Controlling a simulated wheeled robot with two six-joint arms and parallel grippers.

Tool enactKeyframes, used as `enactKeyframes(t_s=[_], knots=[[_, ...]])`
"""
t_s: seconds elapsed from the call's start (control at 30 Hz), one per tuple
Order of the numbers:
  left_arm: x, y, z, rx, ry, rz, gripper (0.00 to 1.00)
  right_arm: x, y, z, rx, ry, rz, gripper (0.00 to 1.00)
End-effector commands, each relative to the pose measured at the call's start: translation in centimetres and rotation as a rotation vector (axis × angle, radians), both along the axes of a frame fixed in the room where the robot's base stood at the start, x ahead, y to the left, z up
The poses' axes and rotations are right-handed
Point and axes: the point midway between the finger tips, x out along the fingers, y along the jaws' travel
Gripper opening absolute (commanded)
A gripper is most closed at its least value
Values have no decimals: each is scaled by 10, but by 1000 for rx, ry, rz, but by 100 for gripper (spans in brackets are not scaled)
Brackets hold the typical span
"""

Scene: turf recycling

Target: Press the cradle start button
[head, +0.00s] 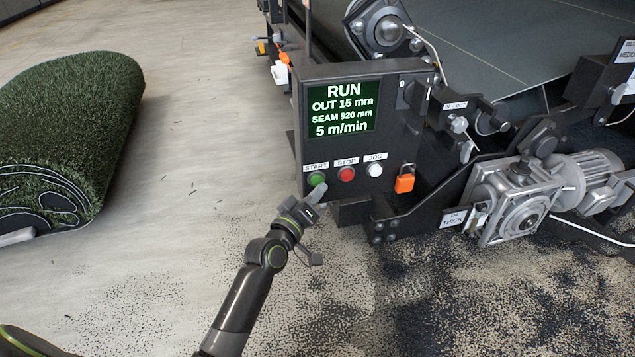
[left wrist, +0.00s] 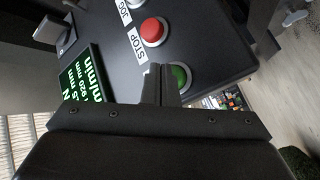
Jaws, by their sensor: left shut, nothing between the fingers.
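The green start button (head: 316,179) is on the lower left of a dark control panel (head: 290,100), under a START label. In the left wrist view the green button (left wrist: 180,76) is partly hidden by my fingers. My left gripper (head: 319,190) is shut and empty. Its fingertips are at the green button's lower edge in the head view; I cannot tell whether they touch it. The panel's screen (head: 343,108) reads RUN, OUT 15 mm, SEAM 920 mm, 5 m/min. My right gripper is not in view.
A red STOP button (head: 346,174) and a white JOG button (head: 375,170) sit right of the green one. An orange padlock (head: 404,183) hangs nearby. A motor and gearbox (head: 520,205) are at the right. A turf roll (head: 75,130) lies at the left, with open floor between.

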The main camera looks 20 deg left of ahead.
Motion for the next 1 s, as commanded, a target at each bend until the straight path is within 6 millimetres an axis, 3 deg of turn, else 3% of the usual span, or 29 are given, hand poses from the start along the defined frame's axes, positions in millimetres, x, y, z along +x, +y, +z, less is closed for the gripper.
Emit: enactKeyframes(t_s=[0.47,1.0], knots=[[-9,-6,0,-2,2,0,0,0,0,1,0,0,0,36],[-51,-34,-1,-2,0,1,0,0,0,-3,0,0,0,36]])
